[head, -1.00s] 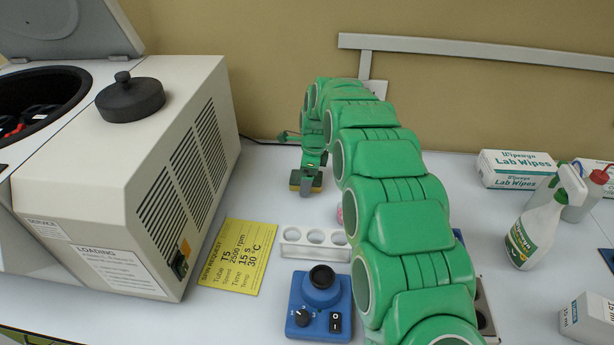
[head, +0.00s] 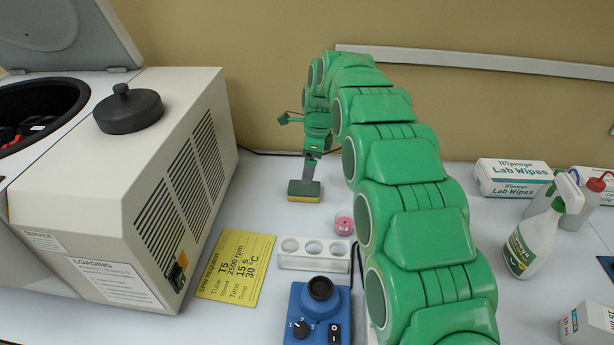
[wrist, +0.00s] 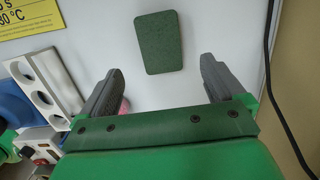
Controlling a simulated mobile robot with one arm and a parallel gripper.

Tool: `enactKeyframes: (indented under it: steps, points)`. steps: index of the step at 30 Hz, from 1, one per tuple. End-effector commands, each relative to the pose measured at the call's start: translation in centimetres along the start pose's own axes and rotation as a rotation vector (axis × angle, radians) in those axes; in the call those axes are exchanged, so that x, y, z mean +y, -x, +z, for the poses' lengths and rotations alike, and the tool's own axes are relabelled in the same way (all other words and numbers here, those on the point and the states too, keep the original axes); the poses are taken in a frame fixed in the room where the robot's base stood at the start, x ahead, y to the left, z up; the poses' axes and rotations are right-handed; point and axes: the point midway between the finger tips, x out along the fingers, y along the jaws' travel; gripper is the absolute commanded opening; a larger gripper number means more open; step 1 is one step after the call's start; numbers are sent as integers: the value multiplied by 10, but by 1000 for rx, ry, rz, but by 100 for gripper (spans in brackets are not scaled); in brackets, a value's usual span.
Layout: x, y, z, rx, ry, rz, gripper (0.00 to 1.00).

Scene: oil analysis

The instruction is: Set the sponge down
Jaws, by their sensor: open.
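The sponge (head: 304,190), green on top and yellow below, lies flat on the white bench at the back in the head view. In the wrist view its green face (wrist: 159,42) shows beyond the fingertips, with a gap on both sides. My gripper (head: 309,172) is just above the sponge in the head view, pointing down. In the wrist view my gripper (wrist: 160,75) is open, its two grey fingers wide apart with nothing between them.
A white tube rack (head: 313,262) and a pink item (head: 344,226) stand in front of the sponge. The centrifuge (head: 150,200) is at left, with a yellow request card (head: 236,265) beside it. Wipes boxes (head: 512,178) and a spray bottle (head: 537,235) are at right. A cable (wrist: 285,110) runs near the wall.

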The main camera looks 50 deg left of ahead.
Motion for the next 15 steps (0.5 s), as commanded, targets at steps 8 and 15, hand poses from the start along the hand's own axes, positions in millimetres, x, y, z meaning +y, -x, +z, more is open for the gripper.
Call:
enactKeyframes:
  steps: [8, 15]
  points:
    - [0, 29, -1, 1, -1, 0, 96]
    - [0, 31, -1, 1, 0, 0, 96]
